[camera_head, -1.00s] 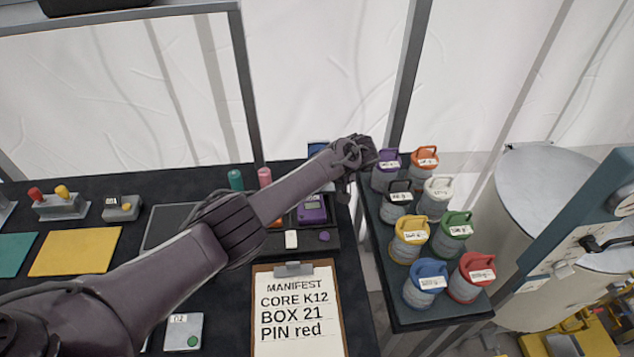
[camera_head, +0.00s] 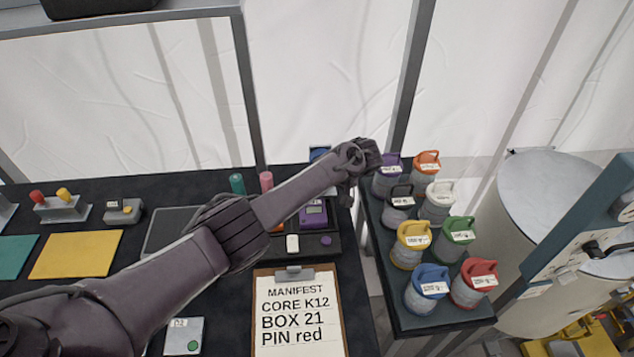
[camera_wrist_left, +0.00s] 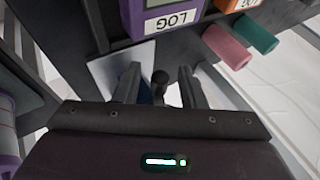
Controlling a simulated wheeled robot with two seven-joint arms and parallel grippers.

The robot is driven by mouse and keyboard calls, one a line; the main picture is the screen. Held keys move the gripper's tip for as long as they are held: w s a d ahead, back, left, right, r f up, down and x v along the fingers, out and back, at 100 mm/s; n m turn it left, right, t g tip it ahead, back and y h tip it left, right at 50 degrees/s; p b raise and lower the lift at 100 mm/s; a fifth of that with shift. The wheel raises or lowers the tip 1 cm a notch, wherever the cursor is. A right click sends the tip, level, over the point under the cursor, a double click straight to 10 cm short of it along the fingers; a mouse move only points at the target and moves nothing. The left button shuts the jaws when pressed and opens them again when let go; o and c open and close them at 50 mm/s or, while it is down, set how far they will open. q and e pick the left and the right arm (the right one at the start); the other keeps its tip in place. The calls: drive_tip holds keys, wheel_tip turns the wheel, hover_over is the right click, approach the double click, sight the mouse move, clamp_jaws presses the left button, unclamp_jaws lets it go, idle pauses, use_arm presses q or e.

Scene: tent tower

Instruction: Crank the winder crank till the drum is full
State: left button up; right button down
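A small dark knob (camera_wrist_left: 160,78), perhaps the crank's handle, shows between the fingers of my left gripper (camera_wrist_left: 160,92) in the left wrist view. The fingers stand apart, with a gap visible on each side of the knob. A bluish part shows just behind them. In the head view my left gripper (camera_head: 346,194) points down at the table's back right corner, and my arm hides much of what is there. A blue part (camera_head: 319,153) peeks out behind the arm. I cannot make out the drum or how full it is. My right gripper is not in view.
A purple LOG device (camera_head: 313,214) sits close to my left gripper; pink (camera_head: 266,181) and teal (camera_head: 237,183) cylinders stand behind my arm. Several lidded canisters (camera_head: 413,245) crowd the side stand to the right. A clipboard (camera_head: 296,312) lies in front.

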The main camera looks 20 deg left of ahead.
use_arm(q)
drive_tip(key=b+v, duration=0.1)
drive_tip(key=v, duration=0.6)
drive_tip(key=shift+d+r, duration=0.15)
drive_tip(key=shift+s, duration=0.1)
